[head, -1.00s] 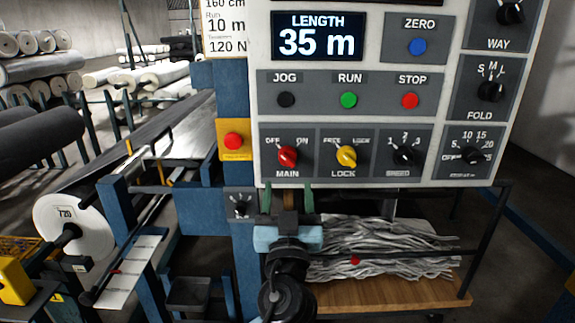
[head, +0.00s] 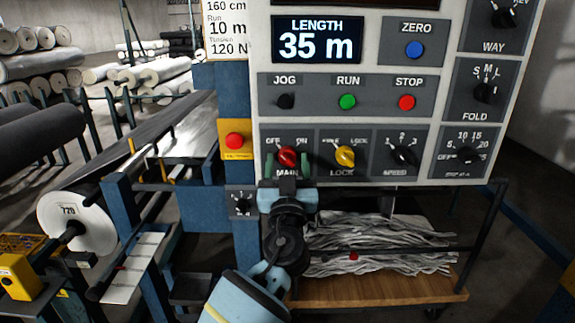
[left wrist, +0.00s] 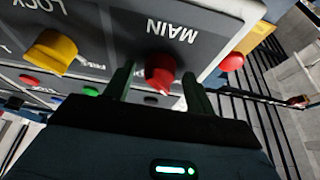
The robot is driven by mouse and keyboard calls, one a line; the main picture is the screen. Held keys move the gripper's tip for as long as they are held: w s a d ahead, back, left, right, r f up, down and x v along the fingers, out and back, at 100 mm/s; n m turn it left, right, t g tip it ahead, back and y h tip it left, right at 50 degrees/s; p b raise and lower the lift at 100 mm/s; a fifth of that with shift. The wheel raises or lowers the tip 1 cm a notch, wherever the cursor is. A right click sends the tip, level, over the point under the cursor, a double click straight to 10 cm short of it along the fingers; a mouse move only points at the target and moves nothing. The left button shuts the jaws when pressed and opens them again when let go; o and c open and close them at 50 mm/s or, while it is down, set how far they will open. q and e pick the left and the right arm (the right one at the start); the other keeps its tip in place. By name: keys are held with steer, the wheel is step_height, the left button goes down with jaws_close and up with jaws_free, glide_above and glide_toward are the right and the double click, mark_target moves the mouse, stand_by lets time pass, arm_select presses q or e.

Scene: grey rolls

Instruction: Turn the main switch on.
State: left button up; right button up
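The main switch is a red knob (head: 287,156) at the lower left of the control panel, between the OFF and ON marks. Its grip seems to lean to the OFF side, but the fingers partly crowd it. My left gripper (head: 287,164) is in front of the panel, with one green finger on each side of the knob. In the left wrist view the red knob (left wrist: 160,72) sits between the two fingers (left wrist: 157,88), with gaps visible at its sides. The gripper is open. My right gripper is not in view.
The yellow LOCK knob (head: 345,156) is close to the right of the main switch. A red button on a yellow plate (head: 234,141) is to its left. Below, grey strips (head: 385,245) lie on a wooden shelf (head: 390,290).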

arm_select(q)
steer(key=c, duration=0.9)
